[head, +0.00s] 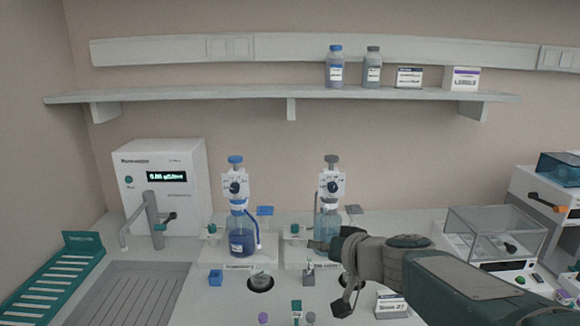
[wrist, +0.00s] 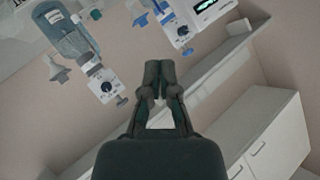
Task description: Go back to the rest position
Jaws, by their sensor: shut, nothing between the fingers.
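My gripper (head: 318,245) shows in the head view at the end of my dark arm, which reaches in from the lower right. It is above the bench, in front of the grey-capped bottle dispenser (head: 328,222), and overlaps its lower part in the picture. In the wrist view the fingers of my gripper (wrist: 158,72) are together at their tips, with nothing held between them. The blue-capped dispenser (head: 236,187) with blue liquid stands to the left. Both dispensers show tilted at the top of the wrist view: the grey one (wrist: 104,86) and the blue one (wrist: 178,34).
A balance with a clear cover (head: 495,232) stands at right. A wall shelf (head: 230,94) holds bottles and boxes.

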